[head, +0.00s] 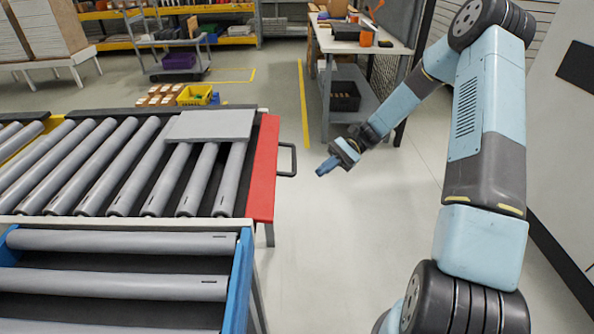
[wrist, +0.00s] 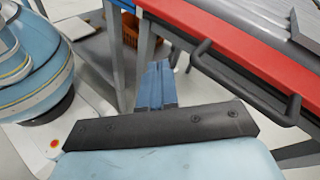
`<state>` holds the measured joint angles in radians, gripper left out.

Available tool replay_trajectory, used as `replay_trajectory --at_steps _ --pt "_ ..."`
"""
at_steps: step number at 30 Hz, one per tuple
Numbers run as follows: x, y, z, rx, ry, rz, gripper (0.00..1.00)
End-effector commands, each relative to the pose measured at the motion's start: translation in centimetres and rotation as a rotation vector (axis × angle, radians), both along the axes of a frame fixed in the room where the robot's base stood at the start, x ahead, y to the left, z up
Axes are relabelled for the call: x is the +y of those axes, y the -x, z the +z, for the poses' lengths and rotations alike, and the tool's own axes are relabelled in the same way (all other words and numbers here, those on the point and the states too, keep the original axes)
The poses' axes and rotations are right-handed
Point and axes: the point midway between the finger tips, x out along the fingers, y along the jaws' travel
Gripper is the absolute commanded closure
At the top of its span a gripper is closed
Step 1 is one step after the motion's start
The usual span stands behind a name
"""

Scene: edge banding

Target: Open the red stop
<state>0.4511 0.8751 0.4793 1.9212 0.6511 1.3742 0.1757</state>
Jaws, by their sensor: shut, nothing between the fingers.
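The red stop (head: 263,170) is a long red bar standing across the right end of the roller conveyor. Its dark loop handle (head: 293,160) sticks out to the right. In the wrist view the red stop (wrist: 228,28) crosses the upper right, with the black handle (wrist: 243,86) in front of it. My gripper (head: 321,171) is shut and empty, to the right of the handle and apart from it in the head view. In the wrist view its blue fingers (wrist: 157,75) are together, left of the handle.
A grey panel (head: 210,125) lies on the rollers (head: 130,165) against or close to the stop. A blue-sided roller section (head: 238,285) is in front. A workbench (head: 350,45) stands behind my gripper. The floor right of the stop is clear.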

Motion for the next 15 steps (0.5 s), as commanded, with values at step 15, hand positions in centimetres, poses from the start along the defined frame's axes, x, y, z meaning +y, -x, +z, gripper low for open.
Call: replay_trajectory --at_steps 15 --pt "1.1 -3.8 -8.2 0.335 -0.394 -0.201 1.0"
